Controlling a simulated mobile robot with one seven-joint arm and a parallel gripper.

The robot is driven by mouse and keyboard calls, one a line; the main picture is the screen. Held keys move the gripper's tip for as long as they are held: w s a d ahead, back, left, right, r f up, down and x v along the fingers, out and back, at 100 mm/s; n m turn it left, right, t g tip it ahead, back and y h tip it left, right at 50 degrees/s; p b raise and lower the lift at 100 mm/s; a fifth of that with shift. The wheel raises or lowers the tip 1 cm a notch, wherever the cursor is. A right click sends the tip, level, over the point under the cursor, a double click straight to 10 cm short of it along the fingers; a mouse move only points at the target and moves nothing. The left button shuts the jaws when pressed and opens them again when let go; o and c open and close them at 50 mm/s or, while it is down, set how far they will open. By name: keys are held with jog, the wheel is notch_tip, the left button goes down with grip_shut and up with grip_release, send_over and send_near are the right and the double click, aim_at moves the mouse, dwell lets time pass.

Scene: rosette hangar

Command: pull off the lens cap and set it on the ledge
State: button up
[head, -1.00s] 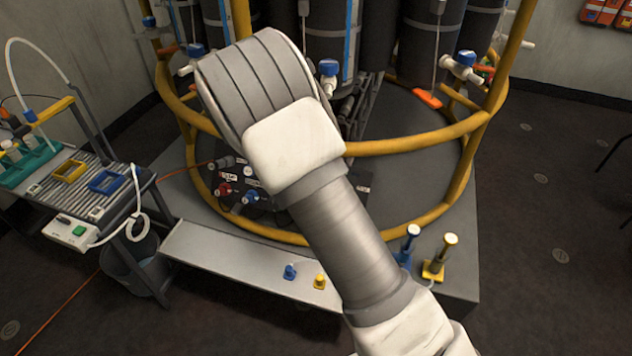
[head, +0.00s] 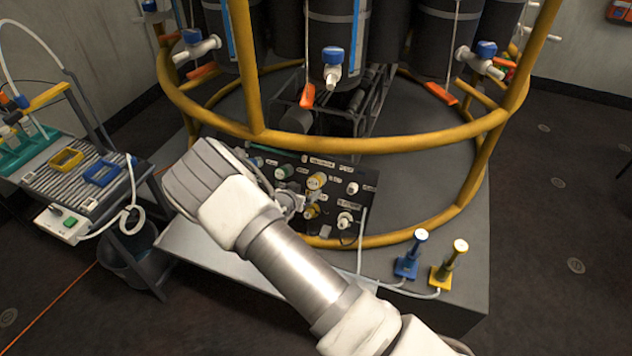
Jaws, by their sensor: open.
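I cannot pick out a lens cap for certain. A dark panel (head: 330,176) inside the yellow ring carries several small fittings, among them a yellow-topped one (head: 316,181) and a green one (head: 285,172); any could be capped, but they are too small to tell. A pale grey ledge (head: 190,246) runs along the front of the base, partly covered by my arm. My arm crosses from the lower right to the panel's left side. My gripper is not clearly seen; my own wrist and arm links hide it.
A yellow tubular ring (head: 390,145) with uprights surrounds the panel. A bench with a rack (head: 80,180) is at left. Floor at right is clear.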

aim_at(313, 183)
jog(key=b+x, duration=0.5)
jog(key=x, duration=0.2)
jog(key=shift+w+d+f, duration=0.15)
jog(key=shift+w+f, duration=0.05)
jog(key=shift+f, duration=0.1)
jog(key=shift+w+d+f+b, duration=0.2)
jog(key=shift+w+f+b, duration=0.1)
jog(key=shift+w, duration=0.3)
jog(key=shift+r, duration=0.1)
dwell(0.7)
grip_shut()
jog(key=shift+s+r, duration=0.1)
jog(key=shift+s, duration=0.05)
dwell(0.4)
jog(key=shift+p+v, duration=1.65)
jog(key=shift+v, duration=1.2)
jog(key=shift+a, duration=0.1)
